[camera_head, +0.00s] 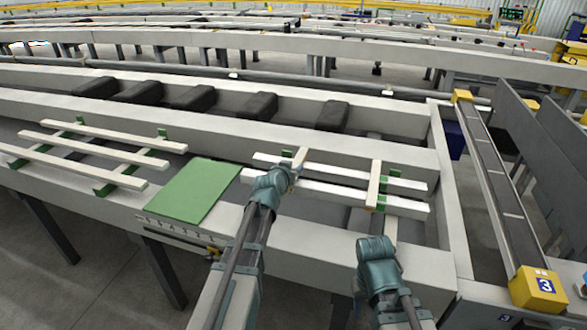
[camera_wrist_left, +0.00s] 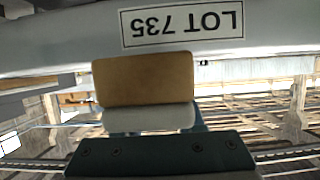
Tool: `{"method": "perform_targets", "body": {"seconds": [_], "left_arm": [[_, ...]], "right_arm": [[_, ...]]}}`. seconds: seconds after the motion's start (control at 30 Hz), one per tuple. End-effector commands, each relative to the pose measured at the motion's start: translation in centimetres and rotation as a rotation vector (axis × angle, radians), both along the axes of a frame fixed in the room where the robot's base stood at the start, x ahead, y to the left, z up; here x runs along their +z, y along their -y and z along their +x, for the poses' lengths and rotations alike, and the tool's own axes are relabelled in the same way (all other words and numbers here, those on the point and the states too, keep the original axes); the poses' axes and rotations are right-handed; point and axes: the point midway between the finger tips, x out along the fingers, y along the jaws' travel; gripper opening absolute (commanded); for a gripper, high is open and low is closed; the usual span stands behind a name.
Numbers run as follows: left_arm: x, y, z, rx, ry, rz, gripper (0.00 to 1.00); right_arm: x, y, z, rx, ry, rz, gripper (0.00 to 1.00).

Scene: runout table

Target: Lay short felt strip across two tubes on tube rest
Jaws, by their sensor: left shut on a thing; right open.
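Two white tubes lie side by side on green supports of the tube rest (camera_head: 396,173): a far tube (camera_head: 333,172) and a near tube (camera_head: 335,193). My left gripper (camera_head: 290,168) is shut on a short pale felt strip (camera_head: 301,155) at the tubes' left part. In the left wrist view a tan end (camera_wrist_left: 143,78), apparently the strip's, is beside a pale surface labelled LOT 735 (camera_wrist_left: 183,22). Whether the strip touches both tubes is unclear. Another pale strip (camera_head: 375,180) lies across both tubes further right. My right gripper (camera_head: 384,238) is open in front of the near tube, its fingertips unclear.
A green mat (camera_head: 188,191) lies left of the tubes. Further left, several white tubes (camera_head: 85,167) rest on green supports. Dark blocks (camera_head: 193,98) line the trough behind. A rail with a yellow block marked 3 (camera_head: 537,289) borders the right.

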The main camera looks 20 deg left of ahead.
Motion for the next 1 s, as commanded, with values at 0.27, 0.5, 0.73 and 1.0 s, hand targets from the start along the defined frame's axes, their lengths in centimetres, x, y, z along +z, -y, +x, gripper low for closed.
{"method": "perform_targets", "body": {"seconds": [0.27,0.5,0.73,1.0], "left_arm": [[-0.2,0.0,0.0,0.0,0.0,0.0,0.68],[-0.2,0.0,0.0,0.0,0.0,0.0,0.72],[0.1,0.1,-0.4,0.0,0.0,0.0,0.72],[1.6,0.8,-3.1,-0.002,0.0,0.001,0.72]], "right_arm": [[-0.2,0.0,0.0,0.0,0.0,0.0,0.5],[-0.2,0.0,0.0,0.0,0.0,0.0,0.5],[0.1,0.0,0.0,0.0,0.0,0.0,0.5],[1.7,0.0,0.0,0.0,0.0,0.0,0.5]]}}
